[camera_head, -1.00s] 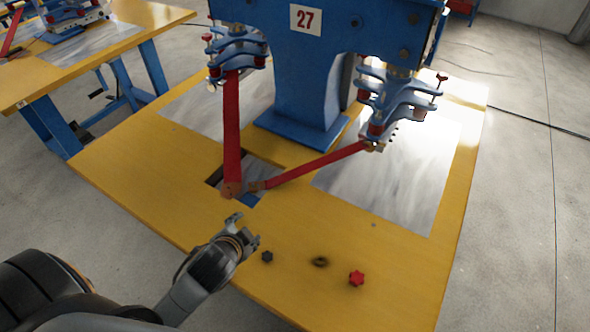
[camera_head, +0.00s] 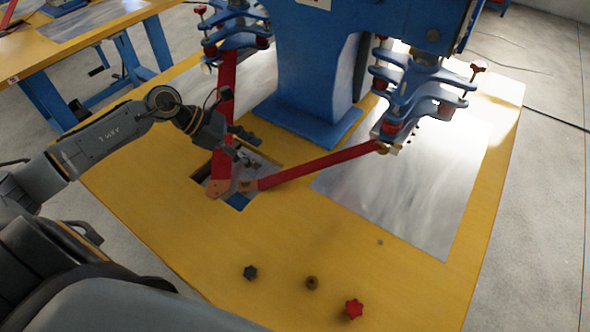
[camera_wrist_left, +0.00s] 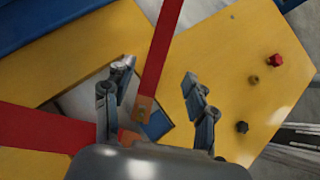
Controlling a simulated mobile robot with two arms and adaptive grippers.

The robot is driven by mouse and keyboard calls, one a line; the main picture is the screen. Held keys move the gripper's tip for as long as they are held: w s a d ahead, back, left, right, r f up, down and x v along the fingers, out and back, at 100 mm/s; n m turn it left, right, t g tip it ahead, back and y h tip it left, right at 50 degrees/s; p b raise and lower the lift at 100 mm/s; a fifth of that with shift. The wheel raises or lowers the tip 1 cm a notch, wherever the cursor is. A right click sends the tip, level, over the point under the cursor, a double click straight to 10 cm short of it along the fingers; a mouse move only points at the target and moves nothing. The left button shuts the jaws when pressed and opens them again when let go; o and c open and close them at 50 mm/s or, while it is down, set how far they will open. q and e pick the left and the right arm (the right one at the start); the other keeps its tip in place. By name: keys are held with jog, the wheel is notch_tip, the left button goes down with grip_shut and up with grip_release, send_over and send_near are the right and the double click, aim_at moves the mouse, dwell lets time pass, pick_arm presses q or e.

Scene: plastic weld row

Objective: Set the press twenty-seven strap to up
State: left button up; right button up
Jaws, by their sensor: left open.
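The blue press (camera_head: 312,75) stands on the yellow table (camera_head: 330,270); its number plate is cut off at the top edge now. Two red straps meet at brown ends beside an opening in the table. The steep strap (camera_head: 227,90) rises to the left clamp; the sloping strap (camera_head: 320,165) runs to the right clamp. My left gripper (camera_head: 249,150) is open and empty above the opening, close to both straps. In the left wrist view, the sloping strap (camera_wrist_left: 162,45) runs between the open fingers; contact cannot be told. The steep strap (camera_wrist_left: 35,130) lies left of them. My right gripper is out of view.
A black knob (camera_head: 250,272), a brass knob (camera_head: 312,283) and a red knob (camera_head: 354,309) stand along the near table edge. A grey metal plate (camera_head: 420,190) lies right of the straps. Blue clamps (camera_head: 415,90) overhang the table. The yellow surface near the knobs is otherwise clear.

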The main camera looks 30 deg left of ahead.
aim_at(290, 173)
pick_arm(q)
jog(key=x, duration=0.4)
jog(key=p+x, duration=0.1)
jog(key=x, duration=0.3)
jog(key=p+x, duration=0.1)
jog(key=x, duration=0.3)
jog(key=shift+s+a+f, duration=0.1)
jog(key=shift+s+f, duration=0.2)
jog(key=shift+f, duration=0.1)
jog(key=shift+w+d+f, duration=0.2)
jog(key=shift+d+f, duration=0.1)
jog(key=shift+f, duration=0.1)
grip_shut()
jog(key=shift+r, duration=0.1)
